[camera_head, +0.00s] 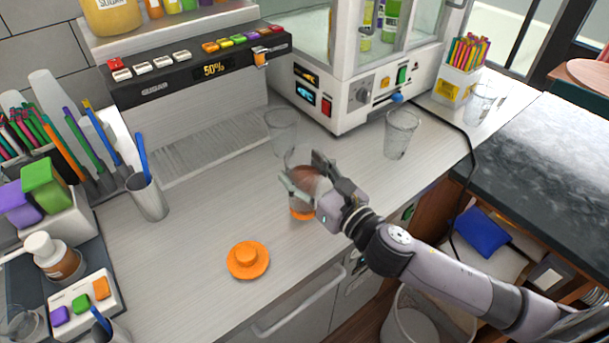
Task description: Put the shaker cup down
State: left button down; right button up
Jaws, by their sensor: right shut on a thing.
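The shaker cup (304,176) is clear, with brown contents and orange at its lower end. It looks roughly upright over the grey counter near its front edge. My right gripper (310,186) is shut around its side, and its fingers hide part of the cup. I cannot tell whether the cup's bottom touches the counter. An orange lid-like piece (247,260) lies on the counter to the lower left of the cup. My left gripper is not in view.
Empty clear cups stand behind (283,130) and to the right (400,133) of the gripper. A sugar dispenser (200,70) and a white machine (365,85) stand at the back. A metal cup with a blue stick (149,198) stands left. The counter (190,240) around the orange piece is clear.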

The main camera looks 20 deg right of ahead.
jog(key=shift+f, duration=0.3)
jog(key=shift+f, duration=0.2)
jog(key=o, duration=1.6)
jog(key=shift+o, duration=0.2)
jog(key=b+v, duration=0.3)
jog(key=v, duration=0.6)
jog(key=shift+s, duration=0.2)
jog(key=shift+p+v, duration=0.45)
jog(key=shift+v, duration=0.9)
jog(key=shift+r, duration=0.15)
